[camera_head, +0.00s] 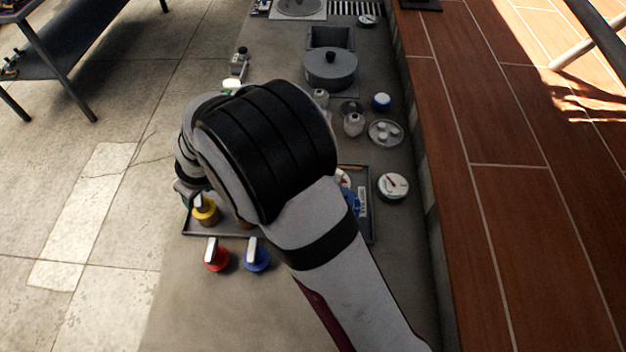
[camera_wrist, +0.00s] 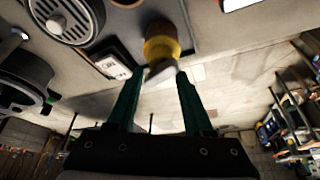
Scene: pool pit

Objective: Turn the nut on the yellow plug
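The yellow plug (camera_head: 207,213) stands on the left side of a dark tray, with a pale upright nut (camera_head: 198,202) on top. In the wrist view the yellow plug (camera_wrist: 161,46) is at top centre, and its pale nut (camera_wrist: 161,72) lies between my fingertips. My gripper (camera_wrist: 160,74) has its two dark green fingers apart, one on each side of the nut. I cannot tell whether either finger touches it. In the head view my arm hides most of the gripper and part of the tray.
A red plug (camera_head: 216,257) and a blue plug (camera_head: 257,257) stand close in front of the tray (camera_head: 221,237). A round gauge (camera_head: 392,187) lies to the right. A grey pot (camera_head: 330,68) and small jars stand farther back. Open floor lies left of the ledge.

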